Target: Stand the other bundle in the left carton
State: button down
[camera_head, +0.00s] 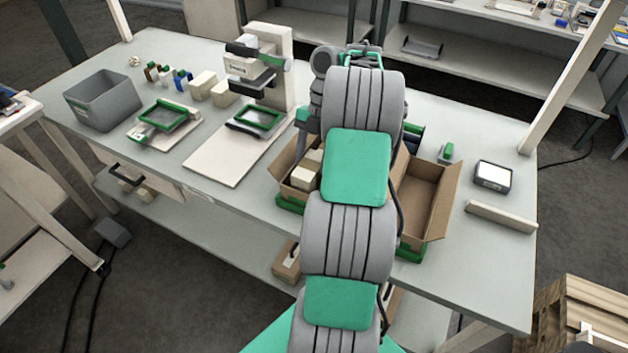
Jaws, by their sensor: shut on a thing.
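The left carton (284,164) is an open brown box on a green base at the table's front edge. Pale blocks, likely bundles (303,177), lie or stand inside it; my arm hides its right side. Another open carton (437,201) stands to the right of my arm, and its visible inside looks empty. My arm rises through the middle of the picture between the cartons and reaches over the table. My gripper is hidden behind the arm links, so neither its fingers nor anything in them shows.
A white and grey press-like machine (262,62) stands behind the left carton. A grey bin (103,100), a green-framed tray (166,119) and small blocks (202,84) are at left. A dark box (493,177) and a pale bar (500,217) are at right.

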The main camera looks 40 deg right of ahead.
jog(key=shift+f+b, duration=1.2)
jog(key=shift+f, duration=0.7)
jog(key=shift+f, duration=0.25)
jog(key=c, duration=0.9)
grip_release()
